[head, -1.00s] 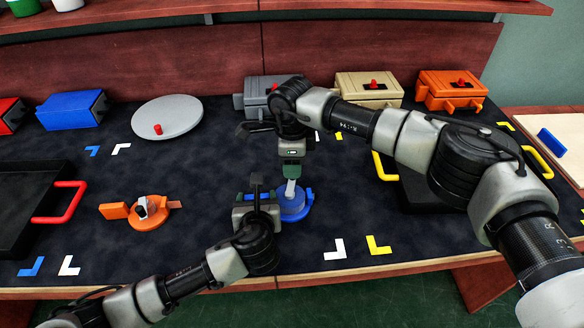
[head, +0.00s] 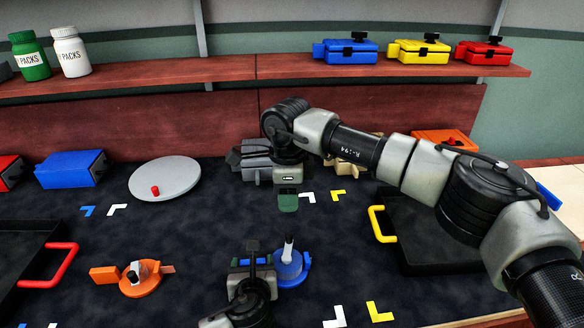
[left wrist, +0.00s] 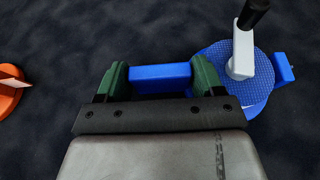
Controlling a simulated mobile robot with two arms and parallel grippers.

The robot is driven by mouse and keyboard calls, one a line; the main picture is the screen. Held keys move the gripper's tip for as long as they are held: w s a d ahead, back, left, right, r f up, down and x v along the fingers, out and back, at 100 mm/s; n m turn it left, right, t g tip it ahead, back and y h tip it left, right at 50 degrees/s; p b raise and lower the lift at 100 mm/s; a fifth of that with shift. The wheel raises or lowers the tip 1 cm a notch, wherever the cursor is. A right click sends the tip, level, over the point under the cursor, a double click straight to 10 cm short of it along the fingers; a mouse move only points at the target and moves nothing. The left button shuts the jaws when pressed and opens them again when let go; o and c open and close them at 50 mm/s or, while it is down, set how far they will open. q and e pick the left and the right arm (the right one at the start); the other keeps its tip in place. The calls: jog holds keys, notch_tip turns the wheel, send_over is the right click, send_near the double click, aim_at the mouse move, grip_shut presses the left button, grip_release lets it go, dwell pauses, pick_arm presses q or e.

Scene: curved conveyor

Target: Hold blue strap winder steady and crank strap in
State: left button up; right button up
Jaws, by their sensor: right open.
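The blue strap winder (head: 291,270) lies on the dark mat at front centre. Its grey crank arm with an upright black knob (head: 289,243) is on top, and it also shows in the left wrist view (left wrist: 243,45). A short blue strap end (left wrist: 284,70) sticks out at the right. My left gripper (left wrist: 161,80) has its green fingers closed on the two ends of the winder's blue handle block (left wrist: 161,78). My right gripper (head: 288,202) is open and empty, pointing down, above and behind the crank and apart from it.
An orange winder (head: 140,280) lies to the left. A black tray with a red handle (head: 62,265) is at far left, and one with a yellow handle (head: 382,223) at right. A grey disc (head: 165,178) and several coloured boxes stand behind.

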pick_arm(q)
jog(key=o, duration=0.4)
